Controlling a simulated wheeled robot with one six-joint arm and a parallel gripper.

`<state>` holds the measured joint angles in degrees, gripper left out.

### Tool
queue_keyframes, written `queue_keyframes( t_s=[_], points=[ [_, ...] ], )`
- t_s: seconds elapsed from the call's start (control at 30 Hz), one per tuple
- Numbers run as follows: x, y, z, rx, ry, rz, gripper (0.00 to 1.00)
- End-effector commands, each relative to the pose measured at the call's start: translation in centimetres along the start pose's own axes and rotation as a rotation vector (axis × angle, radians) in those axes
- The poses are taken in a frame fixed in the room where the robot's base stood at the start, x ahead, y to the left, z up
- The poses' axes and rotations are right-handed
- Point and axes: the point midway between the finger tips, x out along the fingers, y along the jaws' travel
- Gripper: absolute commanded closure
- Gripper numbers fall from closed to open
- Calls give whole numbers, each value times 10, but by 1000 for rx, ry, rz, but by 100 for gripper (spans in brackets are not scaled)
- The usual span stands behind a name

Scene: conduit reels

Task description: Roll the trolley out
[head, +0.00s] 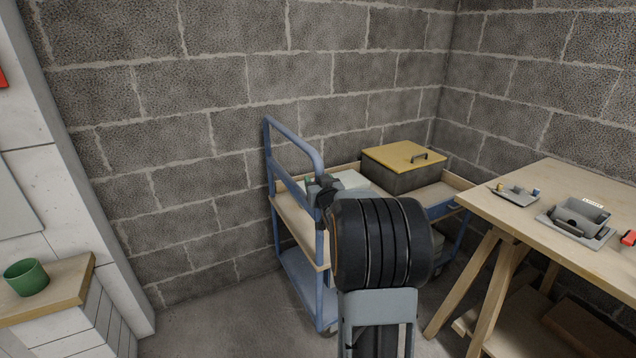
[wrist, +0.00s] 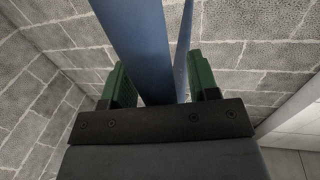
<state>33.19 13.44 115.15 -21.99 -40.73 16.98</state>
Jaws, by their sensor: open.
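The trolley (head: 301,279) stands against the block wall in the head view. It has a blue tubular frame, a lower blue deck and a wooden-sided upper tray. Its blue push handle (head: 293,139) rises at the left end, facing me. My gripper (head: 322,186) is at the handle's near upright, partly hidden behind my own arm. In the wrist view, the green fingers of my gripper (wrist: 157,78) are apart, with a blue bar (wrist: 138,35) of the handle between them. I cannot tell whether either finger touches the bar.
A grey box with a yellow lid (head: 402,157) sits on the trolley. A wooden workbench (head: 520,212) with small fittings stands close on the right. A ledge (head: 60,287) with a green cup (head: 27,277) is on the left. Some floor is clear left of the trolley.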

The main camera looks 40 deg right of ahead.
Motion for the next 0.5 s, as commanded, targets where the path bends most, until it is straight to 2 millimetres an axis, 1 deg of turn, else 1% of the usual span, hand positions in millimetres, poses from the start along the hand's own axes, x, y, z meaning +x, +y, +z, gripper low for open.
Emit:
queue_keyframes(
  t_s=[0.13,0.37,0.5],
  points=[
    [4,0,0,0,-1,0,45],
    [4,0,0,0,0,0,45],
    [4,0,0,0,0,0,58]
  ],
)
